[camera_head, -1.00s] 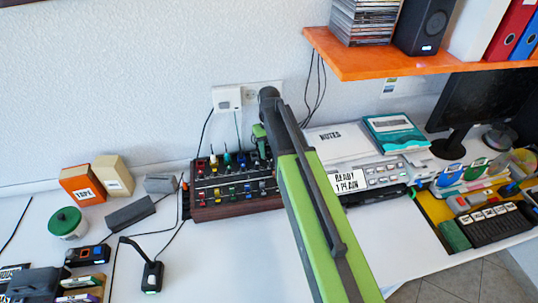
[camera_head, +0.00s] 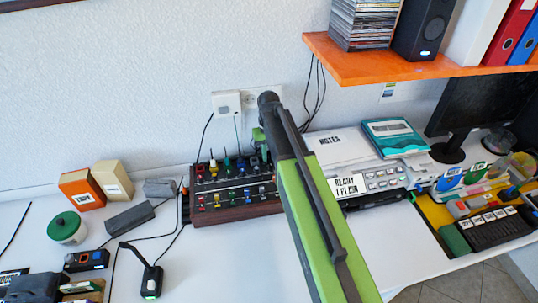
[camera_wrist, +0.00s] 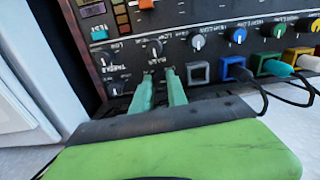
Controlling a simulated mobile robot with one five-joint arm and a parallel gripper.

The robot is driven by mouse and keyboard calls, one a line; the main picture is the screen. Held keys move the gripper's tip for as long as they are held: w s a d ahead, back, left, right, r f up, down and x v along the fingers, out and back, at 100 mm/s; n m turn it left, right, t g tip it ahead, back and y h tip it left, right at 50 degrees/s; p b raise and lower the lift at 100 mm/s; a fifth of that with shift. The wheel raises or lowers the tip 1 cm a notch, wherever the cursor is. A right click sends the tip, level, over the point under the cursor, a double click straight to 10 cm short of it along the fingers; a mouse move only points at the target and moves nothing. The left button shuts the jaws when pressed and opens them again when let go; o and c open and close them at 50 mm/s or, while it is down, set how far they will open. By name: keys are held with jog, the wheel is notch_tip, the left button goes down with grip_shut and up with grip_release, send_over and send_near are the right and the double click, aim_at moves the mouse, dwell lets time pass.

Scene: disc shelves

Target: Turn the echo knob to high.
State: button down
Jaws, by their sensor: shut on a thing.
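The mixer (camera_head: 238,212) is a dark panel with wooden ends, small coloured knobs and plugged cables, standing against the wall. The wrist view shows its panel (camera_wrist: 215,65) upside down. My gripper (camera_wrist: 159,77) has two green fingers reaching to the panel, close together around a small knob. That knob is mostly hidden between the fingertips, and I cannot read its label or setting. In the head view my arm covers the mixer's right end.
A row of coloured sockets (camera_wrist: 235,68) with cables lies right of the fingers. A white printer-like machine (camera_head: 380,180) stands right of the mixer, a small desk microphone (camera_head: 151,280) in front. An orange shelf (camera_head: 420,60) hangs at the upper right. The front table is partly clear.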

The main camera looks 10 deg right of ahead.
aim_at(269, 157)
jog(key=shift+m, duration=2.5)
jog(key=c, duration=1.3)
grip_release()
notch_tip(269, 157, up, 17)
jog(key=p, duration=1.7)
jog(key=shift+r, duration=0.2)
